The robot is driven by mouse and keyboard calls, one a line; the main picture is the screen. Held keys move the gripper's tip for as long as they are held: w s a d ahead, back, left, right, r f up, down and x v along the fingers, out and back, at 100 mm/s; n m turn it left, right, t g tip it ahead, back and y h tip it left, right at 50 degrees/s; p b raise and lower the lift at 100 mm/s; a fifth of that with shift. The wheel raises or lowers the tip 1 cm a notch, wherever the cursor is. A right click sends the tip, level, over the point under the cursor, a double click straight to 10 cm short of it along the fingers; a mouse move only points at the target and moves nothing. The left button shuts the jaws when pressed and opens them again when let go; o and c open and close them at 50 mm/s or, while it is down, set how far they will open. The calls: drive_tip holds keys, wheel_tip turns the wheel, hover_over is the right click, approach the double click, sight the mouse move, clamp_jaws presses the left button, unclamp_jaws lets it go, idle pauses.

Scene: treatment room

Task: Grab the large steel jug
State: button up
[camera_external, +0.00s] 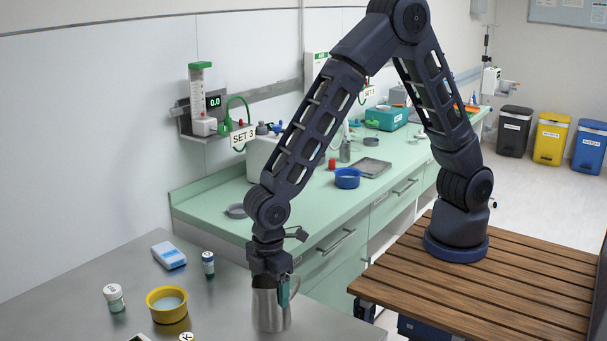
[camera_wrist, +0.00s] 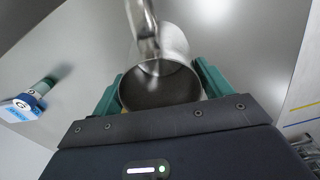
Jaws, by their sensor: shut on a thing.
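The large steel jug (camera_external: 270,309) stands upright on the steel table at the bottom of the external view. My gripper (camera_external: 275,284) reaches down over it from above, shut on its upper part. In the wrist view the jug (camera_wrist: 160,88) sits between the two green fingers of my gripper (camera_wrist: 160,88), one on each side. Its round opening faces the camera and its handle points to the top of that view. The inside looks dark, and I cannot tell whether it holds anything.
A green counter (camera_external: 330,205) stands behind. Bare tabletop lies between bowl and jug.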

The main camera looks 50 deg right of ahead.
drive_tip(key=shift+r, duration=0.25)
wheel_tip(320, 180, up, 19)
drive_tip(key=shift+r, duration=0.15)
idle(1.5)
